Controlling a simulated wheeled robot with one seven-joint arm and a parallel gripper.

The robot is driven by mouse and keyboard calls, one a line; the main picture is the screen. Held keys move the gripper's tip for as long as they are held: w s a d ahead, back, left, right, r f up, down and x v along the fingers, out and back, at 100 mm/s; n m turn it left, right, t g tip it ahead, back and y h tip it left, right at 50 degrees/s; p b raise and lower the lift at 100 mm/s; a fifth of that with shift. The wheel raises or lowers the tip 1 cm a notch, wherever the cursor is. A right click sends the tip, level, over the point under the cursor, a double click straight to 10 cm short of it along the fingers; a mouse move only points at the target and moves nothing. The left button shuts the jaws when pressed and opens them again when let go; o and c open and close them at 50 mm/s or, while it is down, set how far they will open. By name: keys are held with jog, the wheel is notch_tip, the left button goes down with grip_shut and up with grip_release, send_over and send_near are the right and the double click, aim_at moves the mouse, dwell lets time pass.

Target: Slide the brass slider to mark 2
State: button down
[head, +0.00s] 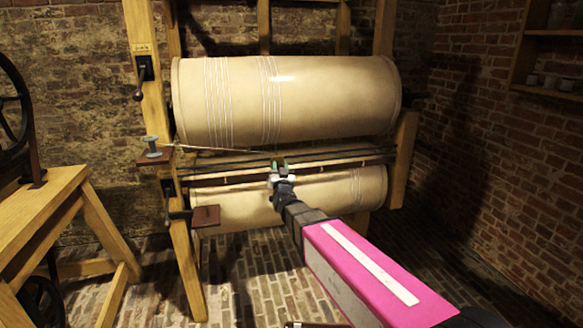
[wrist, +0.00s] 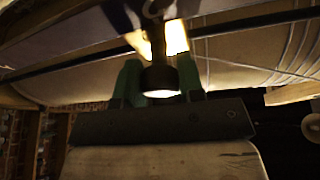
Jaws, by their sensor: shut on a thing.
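My gripper (head: 279,168) reaches the dark rails (head: 235,165) between the two large cream rollers. In the wrist view its green fingertips (wrist: 157,80) stand on either side of a dark round knob and are shut on it. A bright yellow, brass-looking piece (wrist: 176,38) sits just behind the knob, at the rails; the knob appears to belong to this slider. In the head view the slider is mostly hidden by the gripper. I cannot make out any numbered marks.
The upper roller (head: 330,98) and lower roller (head: 240,203) hang in a wooden frame (head: 168,130). A small shelf with a grey spool (head: 152,147) and a brown plate (head: 206,215) stick out on the left. A wooden bench (head: 40,200) stands far left. The brick floor at right is clear.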

jog(key=shift+s+a, duration=0.15)
jog(key=shift+a, duration=0.4)
jog(key=c, duration=0.7)
grip_release()
jog(key=shift+c, duration=0.2)
jog(key=v, duration=1)
jog(key=shift+s, duration=0.35)
jog(key=shift+d+f, duration=0.1)
jog(key=shift+f, duration=0.05)
